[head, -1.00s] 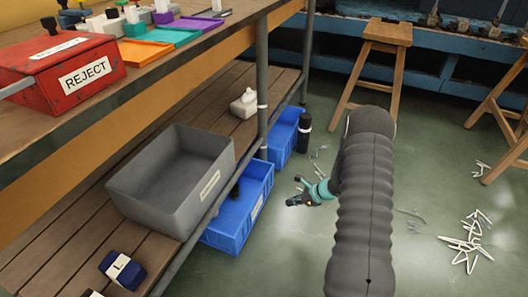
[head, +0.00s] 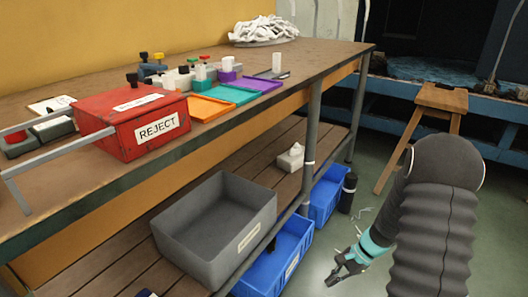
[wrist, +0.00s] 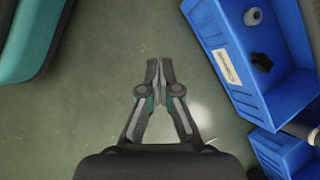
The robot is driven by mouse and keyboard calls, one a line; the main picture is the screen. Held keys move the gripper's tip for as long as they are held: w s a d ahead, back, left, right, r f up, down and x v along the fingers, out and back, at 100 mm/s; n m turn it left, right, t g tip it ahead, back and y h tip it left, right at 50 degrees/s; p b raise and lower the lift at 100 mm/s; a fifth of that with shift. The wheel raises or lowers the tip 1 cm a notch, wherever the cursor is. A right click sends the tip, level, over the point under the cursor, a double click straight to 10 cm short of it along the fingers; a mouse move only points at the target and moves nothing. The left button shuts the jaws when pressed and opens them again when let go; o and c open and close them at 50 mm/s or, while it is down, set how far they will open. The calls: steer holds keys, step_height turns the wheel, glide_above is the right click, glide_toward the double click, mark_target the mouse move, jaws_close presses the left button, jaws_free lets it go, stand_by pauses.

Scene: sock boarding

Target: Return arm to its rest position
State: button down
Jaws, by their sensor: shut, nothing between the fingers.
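My gripper (head: 347,268) hangs low over the green floor, in front of the shelf unit and to the right of the near blue bin (head: 277,262). In the wrist view my gripper (wrist: 160,64) has its fingers together with nothing between them, over bare floor. My arm, in a dark ribbed cover, comes down at the right of the head view and hides part of the floor. The near blue bin also shows in the wrist view (wrist: 240,95), with a dark item and a pale round item in it.
The workbench (head: 80,187) holds a red REJECT box (head: 130,125), coloured trays and a white pile (head: 264,29). A grey bin (head: 205,245) is on the lower shelf. A second blue bin (head: 326,201), a black bottle (head: 348,193) and a wooden stool (head: 440,100) stand beyond.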

steer(key=s+a+r+n+t+h+p, duration=0.1)
steer(key=s+r+n, duration=0.3)
steer(key=r, duration=0.9)
steer(key=s+a+r+n+t+h+p, duration=0.2)
steer(key=s+r, duration=0.7)
steer(key=r, duration=0.5)
steer(key=s+a+r+n+t+h+p, duration=0.2)
steer(key=s+r+n, duration=0.4)
steer(key=r, duration=0.7)
steer(key=t+h+p, duration=0.1)
steer(key=p, duration=0.1)
steer(key=shift+s+r+t+h+p, duration=0.15)
steer(key=shift+t+h+p, duration=0.15)
steer(key=shift+h+p, duration=0.1)
steer(key=shift+a, duration=0.1)
